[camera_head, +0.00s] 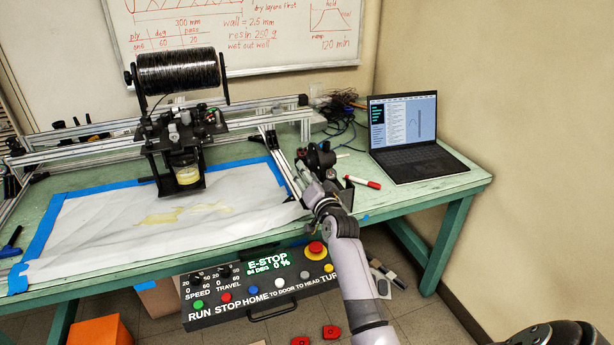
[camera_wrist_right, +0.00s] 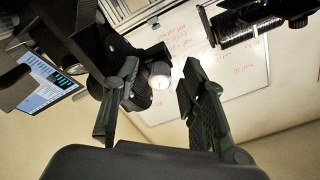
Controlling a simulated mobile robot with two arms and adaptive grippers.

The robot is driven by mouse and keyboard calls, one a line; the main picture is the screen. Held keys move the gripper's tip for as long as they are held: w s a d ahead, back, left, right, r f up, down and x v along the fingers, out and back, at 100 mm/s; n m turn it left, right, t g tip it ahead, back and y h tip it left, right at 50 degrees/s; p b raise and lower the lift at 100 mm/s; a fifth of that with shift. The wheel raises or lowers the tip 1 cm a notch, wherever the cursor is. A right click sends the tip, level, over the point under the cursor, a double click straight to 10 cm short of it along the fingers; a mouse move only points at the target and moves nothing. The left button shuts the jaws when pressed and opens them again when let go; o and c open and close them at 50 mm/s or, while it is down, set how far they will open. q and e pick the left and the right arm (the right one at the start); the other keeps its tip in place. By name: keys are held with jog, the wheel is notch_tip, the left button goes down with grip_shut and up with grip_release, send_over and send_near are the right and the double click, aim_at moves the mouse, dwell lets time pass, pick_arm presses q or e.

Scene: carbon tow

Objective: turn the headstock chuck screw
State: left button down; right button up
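The headstock (camera_head: 322,156) is a black unit at the right end of the machine frame on the green table. In the right wrist view its dark round chuck (camera_wrist_right: 136,86) shows, with a pale, bright-ended screw or knob (camera_wrist_right: 160,75) sticking out of it. My right gripper (camera_head: 308,182) is at the headstock, seen partly from behind in the head view. In the right wrist view the gripper (camera_wrist_right: 155,105) has its two fingers well apart, with the pale screw in the gap between them, nearer the left finger. I cannot tell whether the left finger touches the chuck. My left gripper is not in view.
A laptop (camera_head: 413,143) stands right of the headstock, with a red marker (camera_head: 362,182) before it. The carriage (camera_head: 178,150) with a black tow spool (camera_head: 178,72) above is at left. A control panel (camera_head: 262,287) with an E-STOP display hangs at the table front.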

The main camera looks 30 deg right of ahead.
grip_shut()
dwell(0.6)
